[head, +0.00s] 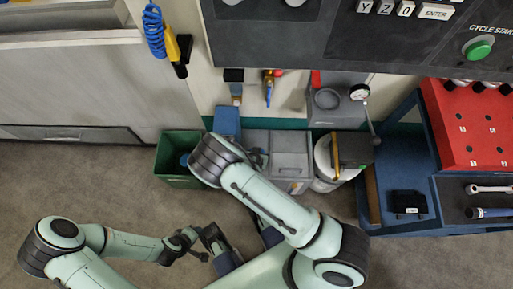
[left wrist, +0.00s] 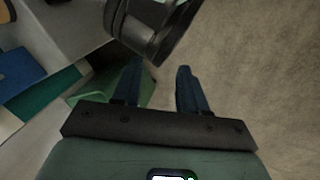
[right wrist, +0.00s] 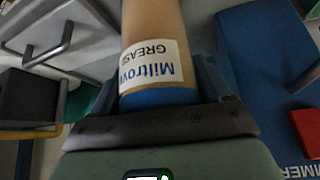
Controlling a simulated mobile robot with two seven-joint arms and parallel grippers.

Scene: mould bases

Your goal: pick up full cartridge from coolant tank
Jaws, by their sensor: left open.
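The full cartridge (right wrist: 153,35) is a tan tube with a blue end and a white grease label, seen large in the right wrist view. My right gripper (right wrist: 160,80) has a finger on each side of it and is shut on it. In the head view my own arm hides this gripper and the cartridge. The coolant tank (head: 291,157) is a grey box with a handle; its grey top (right wrist: 85,30) and handle also show in the right wrist view. My left gripper (left wrist: 157,75) is open and empty, low over the floor at the lower left of the head view.
A green bin (head: 172,165) stands left of the tank. A blue skimmer (head: 228,120) is behind my right arm. A blue cart (head: 408,185) with a red tool block (head: 470,125) is farther right. The left floor is clear.

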